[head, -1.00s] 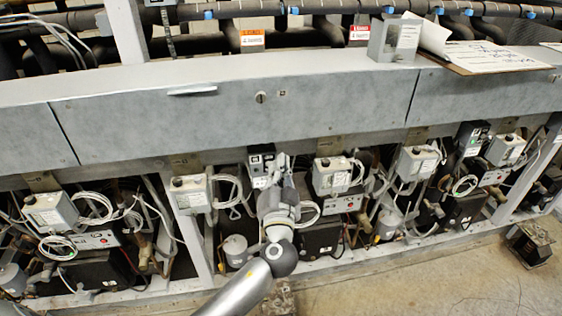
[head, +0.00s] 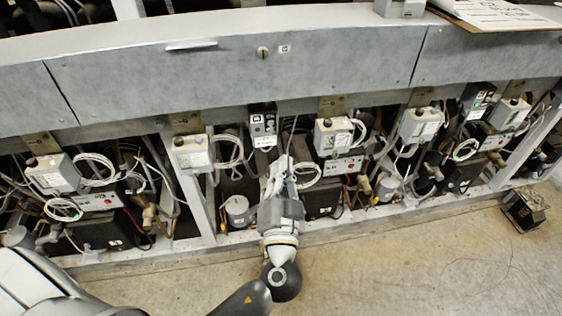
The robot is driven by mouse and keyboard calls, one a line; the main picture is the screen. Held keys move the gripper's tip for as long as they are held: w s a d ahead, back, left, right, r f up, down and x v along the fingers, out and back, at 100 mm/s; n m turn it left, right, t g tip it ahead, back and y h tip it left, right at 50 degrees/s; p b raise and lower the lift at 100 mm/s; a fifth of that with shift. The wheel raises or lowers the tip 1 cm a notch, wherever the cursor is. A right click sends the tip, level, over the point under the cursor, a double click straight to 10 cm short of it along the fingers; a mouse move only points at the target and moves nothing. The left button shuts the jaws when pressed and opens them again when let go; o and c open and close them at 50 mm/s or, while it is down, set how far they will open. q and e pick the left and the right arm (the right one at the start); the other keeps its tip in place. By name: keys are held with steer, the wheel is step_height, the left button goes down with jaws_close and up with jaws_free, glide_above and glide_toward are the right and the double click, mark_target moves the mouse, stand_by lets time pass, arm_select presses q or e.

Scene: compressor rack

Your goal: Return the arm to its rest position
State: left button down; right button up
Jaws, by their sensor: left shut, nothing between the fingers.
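My left arm comes in from the bottom, and its gripper (head: 284,166) points away from me at the front of the compressor rack (head: 230,79). The gripper is shut with nothing visible in it. Its fingertips are just below a small black and grey switch box (head: 263,126), a little to its right. I cannot tell whether the fingertips touch any of the cables around them. My right gripper is not in view.
Grey control boxes (head: 333,137) with white looped cables hang along the rack. Compressors and pipes sit beneath them. A clipboard with papers (head: 497,12) lies on top at the right. A dark box (head: 523,211) stands on the bare concrete floor (head: 400,265).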

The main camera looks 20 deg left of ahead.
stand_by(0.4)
arm_select(q)
step_height(320, 180, down, 22)
steer(key=m+g+h, duration=0.3)
steer(key=g+h, duration=0.1)
steer(key=g, duration=0.1)
steer(key=s+f+m+g+h+p, duration=0.15)
steer(key=s+f, duration=0.25)
steer(key=f, duration=0.5)
steer(key=s+f+n+g, duration=0.1)
steer(key=s+f+g, duration=0.25)
steer(key=f, duration=0.55)
steer(key=s+a+f+n+g, duration=0.1)
steer(key=s+f+g, duration=0.1)
steer(key=s+f, duration=0.4)
steer(key=s+a+f+n+g+h, duration=0.1)
steer(key=s+f, duration=0.6)
steer(key=s, duration=0.8)
steer(key=s+a+f+n+g+h, duration=0.1)
steer(key=s+a+f+n+g, duration=0.1)
steer(key=s+f, duration=0.4)
steer(key=s+a+g, duration=0.1)
steer(key=s+g, duration=0.1)
steer(key=s, duration=0.3)
steer(key=shift+s+f+g+p, duration=0.15)
steer(key=shift+s+g+p, duration=0.15)
